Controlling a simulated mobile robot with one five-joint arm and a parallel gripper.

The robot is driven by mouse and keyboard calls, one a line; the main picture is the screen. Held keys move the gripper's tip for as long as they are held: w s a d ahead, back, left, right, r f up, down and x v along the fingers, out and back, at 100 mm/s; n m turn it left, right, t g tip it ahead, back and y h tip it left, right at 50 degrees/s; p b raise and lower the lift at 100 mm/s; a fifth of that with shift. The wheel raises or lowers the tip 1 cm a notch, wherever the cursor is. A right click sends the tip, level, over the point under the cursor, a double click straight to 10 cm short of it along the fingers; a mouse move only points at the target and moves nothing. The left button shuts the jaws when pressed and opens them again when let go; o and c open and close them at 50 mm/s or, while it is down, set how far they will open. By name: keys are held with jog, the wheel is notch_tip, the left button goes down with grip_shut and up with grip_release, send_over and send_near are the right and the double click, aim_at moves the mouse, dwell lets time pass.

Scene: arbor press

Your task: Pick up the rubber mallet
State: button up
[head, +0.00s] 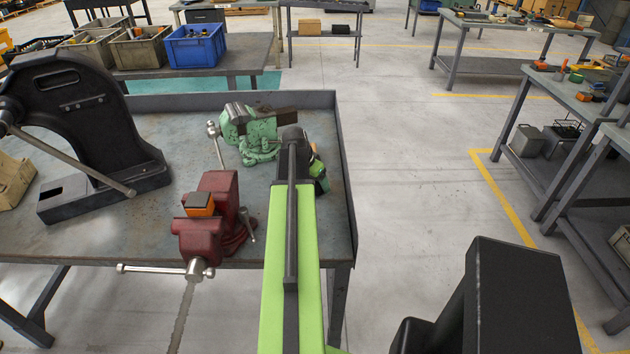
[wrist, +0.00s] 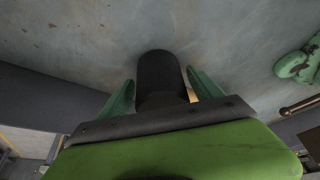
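The rubber mallet shows in the wrist view as a black cylindrical head (wrist: 160,78), with a small strip of pale wood-coloured handle (wrist: 192,95) at its right. My gripper (wrist: 161,74) has its two green fingers spread on either side of the black head. A gap shows on the left, and the right finger stands close beside the head. I cannot tell whether either finger touches it. The rest of the handle is hidden behind my gripper. In the head view my arm hides the mallet, and my gripper is mostly hidden at the bench's right end.
The workbench (head: 150,225) has a raised rim at its back and right. A green vise (head: 252,133) stands just left of my arm. A red vise (head: 210,225) with an orange-and-black block (head: 200,204) is nearer. A black arbor press (head: 75,110) stands left. The floor (head: 410,180) right is clear.

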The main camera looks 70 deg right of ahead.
grip_shut()
dwell(0.3)
jog(key=r+p, duration=0.5)
jog(key=shift+s+a+r, duration=0.15)
jog(key=shift+s+a, duration=0.05)
jog(key=s+a+r+p, duration=0.5)
jog(key=s+p, duration=0.1)
jog(key=s, duration=0.3)
jog(key=shift+s+a+r, duration=0.3)
jog(key=shift+a+r, duration=0.05)
